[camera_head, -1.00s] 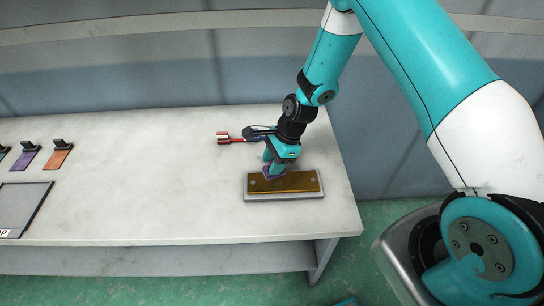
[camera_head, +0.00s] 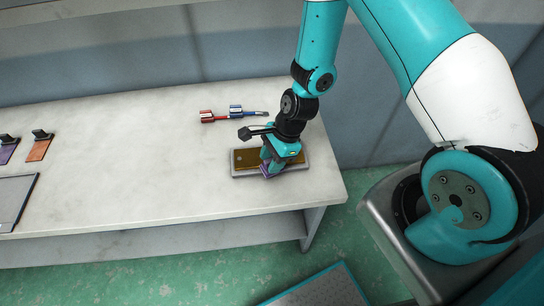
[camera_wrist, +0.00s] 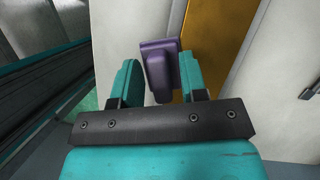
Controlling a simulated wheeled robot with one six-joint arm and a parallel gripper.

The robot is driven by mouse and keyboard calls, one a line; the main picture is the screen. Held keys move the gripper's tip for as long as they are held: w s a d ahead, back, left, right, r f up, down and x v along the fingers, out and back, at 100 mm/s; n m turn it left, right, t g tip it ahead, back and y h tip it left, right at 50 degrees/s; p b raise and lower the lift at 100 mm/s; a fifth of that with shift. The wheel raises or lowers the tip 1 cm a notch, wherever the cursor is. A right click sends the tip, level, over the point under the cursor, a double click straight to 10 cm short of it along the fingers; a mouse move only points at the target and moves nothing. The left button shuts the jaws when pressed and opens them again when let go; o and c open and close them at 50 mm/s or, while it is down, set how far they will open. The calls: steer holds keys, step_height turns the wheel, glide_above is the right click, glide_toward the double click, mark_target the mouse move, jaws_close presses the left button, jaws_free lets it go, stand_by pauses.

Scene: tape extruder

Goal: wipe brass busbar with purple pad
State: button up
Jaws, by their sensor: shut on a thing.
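My gripper (camera_head: 268,164) is shut on a purple pad (camera_wrist: 160,62), which sits between the two teal fingers in the wrist view. The brass busbar (camera_head: 246,160) is a flat golden plate on a grey base near the table's right end. The busbar also shows in the wrist view (camera_wrist: 212,38), just right of the pad. In the head view the pad is low at the busbar's near edge, and my gripper hides the plate's middle. I cannot tell whether the pad touches the brass.
A red tool (camera_head: 207,116) and a blue tool (camera_head: 237,111) lie behind the busbar. The white table (camera_head: 130,150) is clear between.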

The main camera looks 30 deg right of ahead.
steer(key=w+b, duration=0.1)
steer(key=w, duration=0.9)
steer(key=shift+a+f, duration=0.1)
step_height(320, 180, up, 8)
steer(key=p, duration=0.6)
stand_by(0.5)
